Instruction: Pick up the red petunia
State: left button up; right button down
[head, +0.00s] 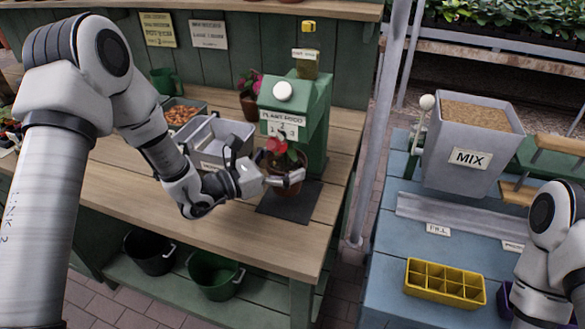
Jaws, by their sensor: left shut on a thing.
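The red petunia (277,145) has red blooms and green leaves in a brown terracotta pot (289,187). It is at the front of the green plant food dispenser (300,112), over a dark mat (288,203). My left gripper (281,181) reaches in from the left and is shut on the pot. I cannot tell whether the pot touches the mat. My right arm shows at the lower right, but its gripper is out of view.
A pink-flowered pot (249,105) stands behind, left of the dispenser. Grey bins (213,143) sit beside my left arm. On the blue table at right are a MIX hopper (468,140) and a yellow cell tray (445,284). The wooden bench front (225,225) is clear.

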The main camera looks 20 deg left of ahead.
pick_arm(q)
jog(key=s+d+r+p+v, duration=0.1)
jog(key=v, duration=1.3)
jog(key=shift+s+r, duration=0.15)
jog(key=shift+r, duration=0.1)
